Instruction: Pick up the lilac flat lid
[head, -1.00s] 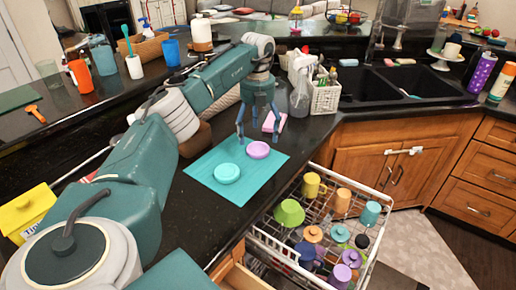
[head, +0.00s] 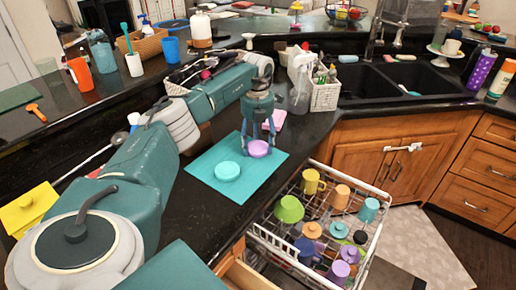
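The lilac flat lid (head: 258,149) is a small round disc on the turquoise mat (head: 205,166), near the mat's far right part. My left gripper (head: 258,150) points down over it, with one finger at each side, close against its rim. The fingers look closed on the lid, and it still appears to rest on the mat. A turquoise round lid (head: 227,171) lies just left and nearer on the same mat. My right gripper is not in view.
An open dishwasher rack (head: 262,232) with several coloured cups stands below the counter at right. A pink sponge-like block (head: 280,118), a clear bottle (head: 300,95) and a white caddy (head: 326,96) stand behind the mat. The double sink (head: 400,82) is farther right.

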